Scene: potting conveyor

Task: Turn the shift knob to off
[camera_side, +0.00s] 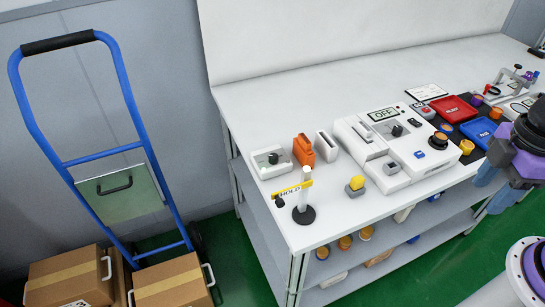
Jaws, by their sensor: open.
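A white control console (372,158) stands on the bench right of centre, and its display (382,114) reads OFF. A small black knob (397,130) sits in the middle of its top. A separate white box (262,171) at the left also carries a black knob (273,158). I cannot tell which of these is the shift knob, nor read its marks. My gripper (489,190) is open and empty at the right, beside the bench's front edge, apart from all the knobs.
A yellow-topped button box (356,187) and a post with a yellow sign (302,194) stand near the front edge. An orange holder (303,149) is behind them. Red (454,108) and blue (478,130) trays lie right of the console. A blue hand truck (73,162) stands at left.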

